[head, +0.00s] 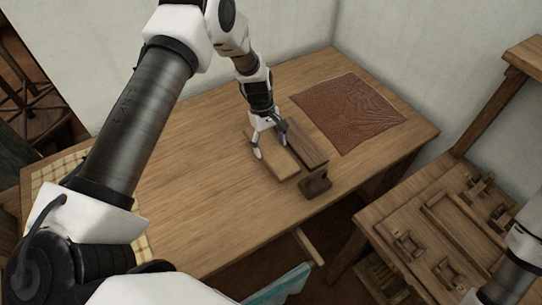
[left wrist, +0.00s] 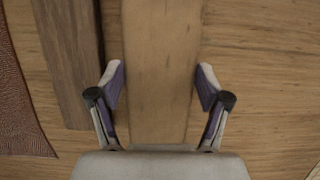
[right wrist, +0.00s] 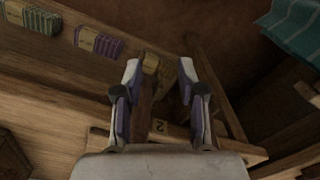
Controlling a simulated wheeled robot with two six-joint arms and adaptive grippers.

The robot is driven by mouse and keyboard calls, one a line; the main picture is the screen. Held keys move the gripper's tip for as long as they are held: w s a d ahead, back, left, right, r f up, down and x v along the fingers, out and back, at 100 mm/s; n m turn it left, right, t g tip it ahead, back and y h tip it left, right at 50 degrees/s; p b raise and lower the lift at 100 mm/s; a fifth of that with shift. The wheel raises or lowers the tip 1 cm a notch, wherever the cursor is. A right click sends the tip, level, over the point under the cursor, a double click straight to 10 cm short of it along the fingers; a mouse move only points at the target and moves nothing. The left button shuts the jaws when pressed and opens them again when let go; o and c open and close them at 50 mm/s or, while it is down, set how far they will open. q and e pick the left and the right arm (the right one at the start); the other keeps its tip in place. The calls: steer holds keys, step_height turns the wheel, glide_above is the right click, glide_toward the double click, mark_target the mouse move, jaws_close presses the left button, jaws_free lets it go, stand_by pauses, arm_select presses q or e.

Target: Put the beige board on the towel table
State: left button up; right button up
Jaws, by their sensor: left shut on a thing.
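The beige board (head: 283,164) lies on or just above the large wooden table (head: 205,190); I cannot tell if it touches. My left gripper (head: 270,142) is over it, with a finger on each side. In the left wrist view the beige board (left wrist: 160,60) runs between the fingers of my left gripper (left wrist: 161,75), which is shut on its two long edges. In the right wrist view my right gripper (right wrist: 158,75) has its fingers apart, with nothing clearly held between them. In the head view only part of my right arm shows, at the right edge.
A dark brown board (head: 307,143) lies close beside the beige one. A small dark wooden block (head: 316,182) is near its front end. A brown woven cloth (head: 350,112) covers the table's back right. A checked cloth (head: 62,168) is at the left end.

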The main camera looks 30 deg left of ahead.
mark_target(268, 145)
arm_select(q)
steer(key=shift+w+f+b, duration=0.15)
steer(key=shift+f+b, duration=0.15)
steer(key=shift+f, duration=0.05)
steer(key=shift+s+f+b, duration=0.25)
steer(key=shift+f+b, duration=0.9)
steer(key=shift+f, duration=0.1)
steer(key=shift+w, duration=0.25)
steer(key=shift+a+f, duration=0.1)
steer(key=o, duration=1.3)
steer(key=shift+s, duration=0.15)
steer(key=shift+c, duration=0.2)
